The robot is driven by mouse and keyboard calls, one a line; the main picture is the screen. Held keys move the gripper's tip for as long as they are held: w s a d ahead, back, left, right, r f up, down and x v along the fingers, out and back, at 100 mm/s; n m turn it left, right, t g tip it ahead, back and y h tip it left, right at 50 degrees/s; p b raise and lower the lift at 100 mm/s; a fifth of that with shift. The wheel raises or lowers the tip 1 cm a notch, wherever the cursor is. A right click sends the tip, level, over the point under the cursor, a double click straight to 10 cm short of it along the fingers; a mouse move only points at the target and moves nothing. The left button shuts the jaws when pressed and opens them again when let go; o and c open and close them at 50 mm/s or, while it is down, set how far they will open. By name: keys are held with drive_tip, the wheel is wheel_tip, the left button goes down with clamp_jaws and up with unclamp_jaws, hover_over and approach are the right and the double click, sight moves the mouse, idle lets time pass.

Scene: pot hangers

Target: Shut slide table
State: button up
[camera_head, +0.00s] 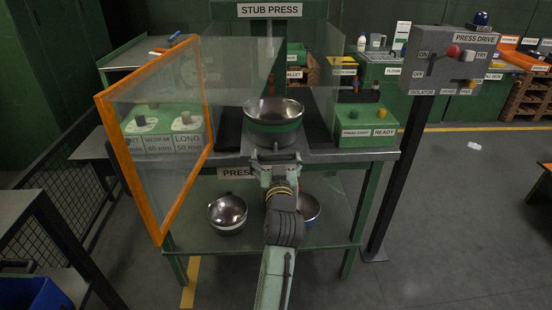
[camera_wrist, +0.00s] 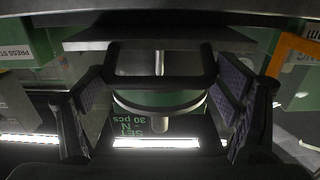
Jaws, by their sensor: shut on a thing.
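The grey slide table (camera_head: 251,150) sticks out at the front of the stub press, with a shiny metal pot (camera_head: 273,122) with a green band standing on it. The slide table's underside and front also show in the wrist view (camera_wrist: 90,41). Its dark loop handle (camera_wrist: 160,80) lies between my fingers in the wrist view. My gripper (camera_head: 278,165) is shut on this handle, just in front of and below the pot. In the head view the gripper hides most of the handle.
An orange-framed clear guard door (camera_head: 185,178) stands swung open at left. A press start box (camera_head: 366,125) sits at right. Two pots, one (camera_head: 227,213) plain, rest on the lower shelf (camera_head: 180,225). A post with a drive panel (camera_head: 449,62) stands at right.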

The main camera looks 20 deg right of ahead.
drive_tip(key=shift+a, duration=0.1)
drive_tip(key=shift+c, duration=1)
drive_tip(key=shift+w, duration=0.2)
drive_tip(key=b+x, duration=0.1)
drive_tip(key=x, duration=1.4)
drive_tip(key=shift+w, duration=0.55)
drive_tip(key=o, duration=1.2)
drive_tip(key=shift+o, duration=1)
